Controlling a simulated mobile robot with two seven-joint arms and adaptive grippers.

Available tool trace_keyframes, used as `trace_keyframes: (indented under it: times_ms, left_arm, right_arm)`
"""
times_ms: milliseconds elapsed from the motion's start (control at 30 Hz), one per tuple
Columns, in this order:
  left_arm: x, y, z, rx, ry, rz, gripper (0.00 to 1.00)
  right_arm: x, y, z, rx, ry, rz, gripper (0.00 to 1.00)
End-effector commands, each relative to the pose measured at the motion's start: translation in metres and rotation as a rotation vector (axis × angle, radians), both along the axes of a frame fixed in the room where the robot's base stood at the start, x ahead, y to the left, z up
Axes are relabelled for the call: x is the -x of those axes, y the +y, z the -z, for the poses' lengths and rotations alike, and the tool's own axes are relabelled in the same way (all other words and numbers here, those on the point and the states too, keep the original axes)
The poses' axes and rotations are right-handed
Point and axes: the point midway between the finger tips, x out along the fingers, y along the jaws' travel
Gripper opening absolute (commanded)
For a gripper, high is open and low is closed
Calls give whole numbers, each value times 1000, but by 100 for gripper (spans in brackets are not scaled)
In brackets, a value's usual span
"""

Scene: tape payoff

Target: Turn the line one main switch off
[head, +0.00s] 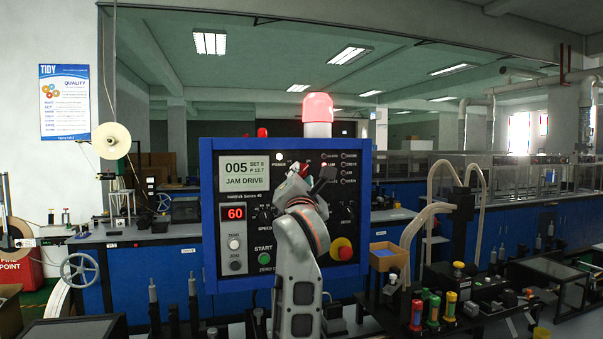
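A blue-framed control panel (209,215) stands upright in the middle of the head view. Its display (244,176) reads "005" and "JAM DRIVE". A red beacon (317,108) on top looks lit. My gripper and arm hide the panel's centre. Whether the fingers are open or shut, or touch anything, is unclear. My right gripper is not in view.
The panel also carries a red "60" readout (233,213), a green start button (264,258) and a red-and-yellow stop button (342,249). A tape reel (111,141) hangs at left. Fittings with coloured caps (417,314) crowd the lower right.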

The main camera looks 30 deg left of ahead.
Motion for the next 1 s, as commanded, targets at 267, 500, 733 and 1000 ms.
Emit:
trace_keyframes:
  times_ms: [267,500,733,1000]
  left_arm:
    - [-11,8,-4,0,0,0,25]
    - [-11,8,-3,0,0,0,9]
    - [-11,7,-3,1,0,-1,0]
    - [-12,7,-1,30,-35,1,0]
  right_arm:
    - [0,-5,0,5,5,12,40]
    - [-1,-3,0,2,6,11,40]
    - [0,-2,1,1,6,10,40]
    - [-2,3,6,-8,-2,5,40]
